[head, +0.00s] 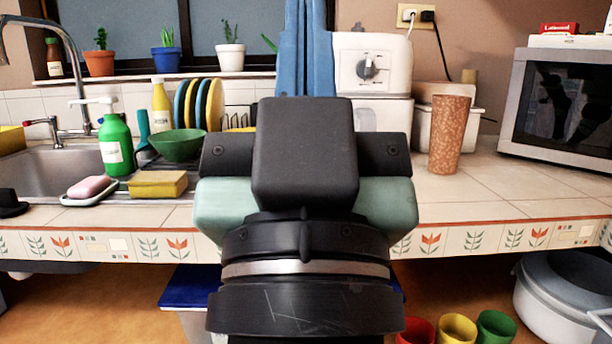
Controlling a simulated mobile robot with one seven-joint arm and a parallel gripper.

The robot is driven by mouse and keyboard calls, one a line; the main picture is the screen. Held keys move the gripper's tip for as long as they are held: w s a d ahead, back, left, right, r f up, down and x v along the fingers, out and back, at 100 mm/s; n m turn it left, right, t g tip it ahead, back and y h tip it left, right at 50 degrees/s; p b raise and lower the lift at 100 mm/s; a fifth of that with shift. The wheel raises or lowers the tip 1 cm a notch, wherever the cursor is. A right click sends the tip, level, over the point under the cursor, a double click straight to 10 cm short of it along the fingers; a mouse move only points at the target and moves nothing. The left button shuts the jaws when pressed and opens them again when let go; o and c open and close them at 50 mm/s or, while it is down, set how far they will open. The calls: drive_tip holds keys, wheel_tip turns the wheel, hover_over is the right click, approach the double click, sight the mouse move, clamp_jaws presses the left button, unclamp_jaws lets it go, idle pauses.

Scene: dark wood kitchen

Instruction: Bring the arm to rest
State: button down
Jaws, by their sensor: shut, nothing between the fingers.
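My gripper (305,150) fills the middle of the head view, in front of the counter's front edge. Its dark hand body faces me above the wrist's black rings and silver band. It is shut and empty. The fingertips are hidden behind the hand body, and I cannot tell how far they are from the counter (480,190).
A brown cork-like cup (447,135) stands on the counter right of my gripper. A yellow sponge (157,184), a green bowl (178,145) and a green soap bottle (116,143) stand left. A microwave (556,105) is at right. Below are coloured cups (456,329) and a white bin (552,305).

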wheel_tip(320, 180, up, 40)
drive_tip(key=s+p, duration=0.1)
drive_tip(key=p, duration=3.6)
drive_tip(key=shift+f+t, duration=0.15)
drive_tip(key=shift+t, duration=0.15)
drive_tip(key=shift+s, duration=0.1)
